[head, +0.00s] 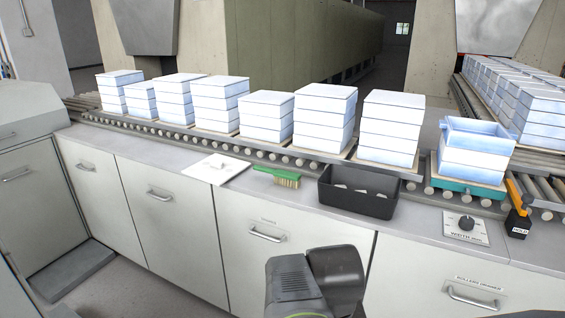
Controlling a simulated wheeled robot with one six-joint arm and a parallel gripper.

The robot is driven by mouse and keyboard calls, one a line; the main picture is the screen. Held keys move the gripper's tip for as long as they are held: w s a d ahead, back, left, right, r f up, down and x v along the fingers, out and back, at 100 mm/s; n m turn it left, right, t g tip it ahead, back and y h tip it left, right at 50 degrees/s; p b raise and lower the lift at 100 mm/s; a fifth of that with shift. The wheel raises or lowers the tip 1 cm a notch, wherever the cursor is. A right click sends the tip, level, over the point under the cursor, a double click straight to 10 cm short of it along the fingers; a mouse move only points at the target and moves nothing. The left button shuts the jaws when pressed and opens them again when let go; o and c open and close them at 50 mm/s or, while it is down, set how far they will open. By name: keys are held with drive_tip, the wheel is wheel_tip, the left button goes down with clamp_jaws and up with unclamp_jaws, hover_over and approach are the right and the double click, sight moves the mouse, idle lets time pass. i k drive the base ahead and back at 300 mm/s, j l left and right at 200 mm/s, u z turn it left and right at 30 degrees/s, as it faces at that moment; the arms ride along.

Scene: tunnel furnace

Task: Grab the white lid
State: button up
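A flat white square plate (216,168) lies on the grey counter, left of the green brush; it looks like the white lid. A small mark or raised detail shows near its middle, too small to make out. A stack of white boxes (474,158) at the right has an open top box and stands on a green-edged base. The other white stacks along the rollers have flat, closed tops. Part of my arm shows at the bottom centre, in front of the cabinets. My gripper's fingers cannot be seen.
A green brush (277,177) and a black bin (357,191) with pale pieces inside stand on the counter (130,144). A knob panel (466,225) and an orange-handled lever (517,207) are at the right. The roller conveyor (300,160) runs behind. More white boxes (520,100) stand back right.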

sight(217, 170)
drive_tip(key=u, duration=0.7)
